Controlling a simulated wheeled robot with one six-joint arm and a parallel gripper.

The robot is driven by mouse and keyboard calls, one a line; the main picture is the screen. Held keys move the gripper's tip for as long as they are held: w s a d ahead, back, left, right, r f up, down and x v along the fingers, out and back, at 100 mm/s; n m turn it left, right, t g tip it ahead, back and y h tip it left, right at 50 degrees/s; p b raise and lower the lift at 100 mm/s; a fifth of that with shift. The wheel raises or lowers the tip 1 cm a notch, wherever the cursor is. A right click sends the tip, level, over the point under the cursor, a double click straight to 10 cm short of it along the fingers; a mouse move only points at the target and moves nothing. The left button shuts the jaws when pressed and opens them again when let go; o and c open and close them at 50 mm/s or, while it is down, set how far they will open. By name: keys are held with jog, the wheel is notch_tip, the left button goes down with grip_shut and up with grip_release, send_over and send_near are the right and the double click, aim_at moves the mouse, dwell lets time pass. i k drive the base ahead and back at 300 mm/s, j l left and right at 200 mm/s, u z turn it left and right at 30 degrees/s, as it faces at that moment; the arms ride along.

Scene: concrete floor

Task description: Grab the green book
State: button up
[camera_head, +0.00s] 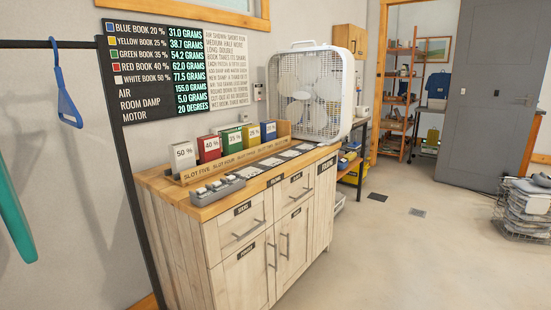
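The green book (232,139) stands upright in a wooden slotted rack (231,158) on top of a wooden cabinet (262,185). Its front is marked 35 %. The red book (209,149) is on its left and the yellow book (251,135) on its right. The white book (183,157) is at the left end and the blue book (268,131) at the right end. My gripper is not in view, and nothing shows it near the books.
A white box fan (312,95) stands on the cabinet's right end. A grey switch strip (218,190) lies at its front left. A wall board (180,65) lists book weights. A blue hanger (67,105) hangs at left. The floor (400,240) right of the cabinet is mostly clear.

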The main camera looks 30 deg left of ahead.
aim_at(232, 139)
jog(key=i+u, duration=0.15)
jog(key=i, duration=0.65)
jog(key=i+l+u, duration=0.15)
jog(key=i, duration=0.7)
jog(key=i+j+u, duration=0.15)
jog(key=i+u, duration=0.7)
jog(key=i+l+u, duration=0.2)
jog(key=i+u, duration=0.2)
jog(key=i, duration=0.15)
